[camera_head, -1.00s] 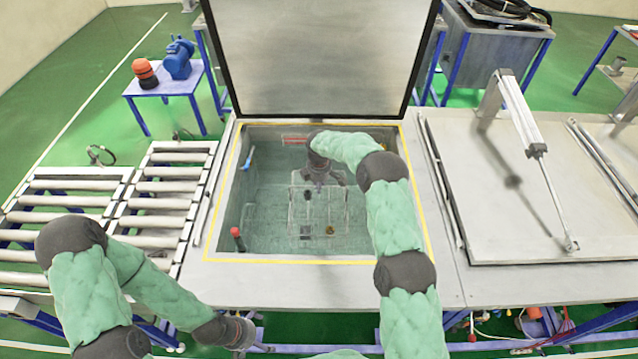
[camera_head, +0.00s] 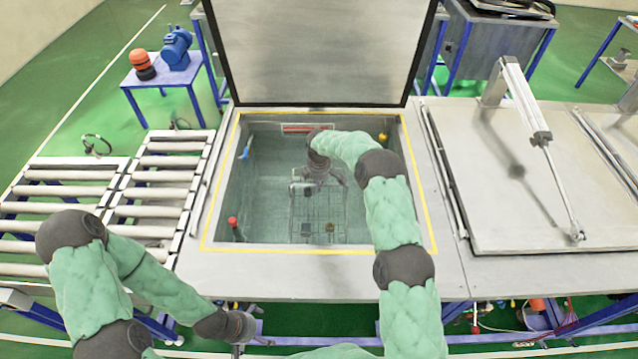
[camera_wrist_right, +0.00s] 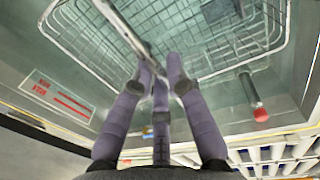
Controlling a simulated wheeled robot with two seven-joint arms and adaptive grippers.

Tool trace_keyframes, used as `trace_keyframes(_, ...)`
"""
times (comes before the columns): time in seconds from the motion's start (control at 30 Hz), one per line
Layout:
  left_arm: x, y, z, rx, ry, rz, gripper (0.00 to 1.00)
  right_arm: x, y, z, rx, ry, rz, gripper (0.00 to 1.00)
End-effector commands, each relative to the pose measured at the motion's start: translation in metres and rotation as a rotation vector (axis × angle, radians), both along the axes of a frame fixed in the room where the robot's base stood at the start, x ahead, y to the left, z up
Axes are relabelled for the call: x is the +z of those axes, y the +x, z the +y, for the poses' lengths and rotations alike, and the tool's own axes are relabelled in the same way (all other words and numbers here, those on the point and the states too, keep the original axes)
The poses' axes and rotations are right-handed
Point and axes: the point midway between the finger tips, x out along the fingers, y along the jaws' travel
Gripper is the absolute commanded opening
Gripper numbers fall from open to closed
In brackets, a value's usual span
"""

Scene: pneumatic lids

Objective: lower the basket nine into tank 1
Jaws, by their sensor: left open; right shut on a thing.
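The wire basket (camera_head: 318,212) hangs upright inside tank 1 (camera_head: 222,205), whose yellow-edged opening is uncovered. My right gripper (camera_head: 325,180) is inside the opening, above the basket, shut on its handle. The right wrist view shows the fingers (camera_wrist_right: 158,75) closed around the handle bar (camera_wrist_right: 122,28), with the basket mesh (camera_wrist_right: 190,45) below. Small dark parts (camera_head: 306,228) lie in the basket. No number on it is legible, and its clearance from the tank floor cannot be told. My left gripper (camera_head: 240,328) is open and empty, in front of the tank's front edge.
The raised lid (camera_head: 320,50) stands behind the opening. A red-topped fitting (camera_head: 233,224) is at the front left corner, a blue one (camera_head: 246,147) on the left wall. Roller conveyors (camera_head: 155,190) lie left. A closed lid (camera_head: 520,190) with a cylinder (camera_head: 525,100) is right.

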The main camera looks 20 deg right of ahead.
Motion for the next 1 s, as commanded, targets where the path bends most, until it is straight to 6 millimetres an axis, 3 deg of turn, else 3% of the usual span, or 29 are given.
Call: trace_keyframes(1.0, -0.052, 0.0, 0.0, 0.0, 0.0, 0.0, 1.0, -0.057, 0.003, -0.001, -0.002, -0.001, -0.007, 0.0)
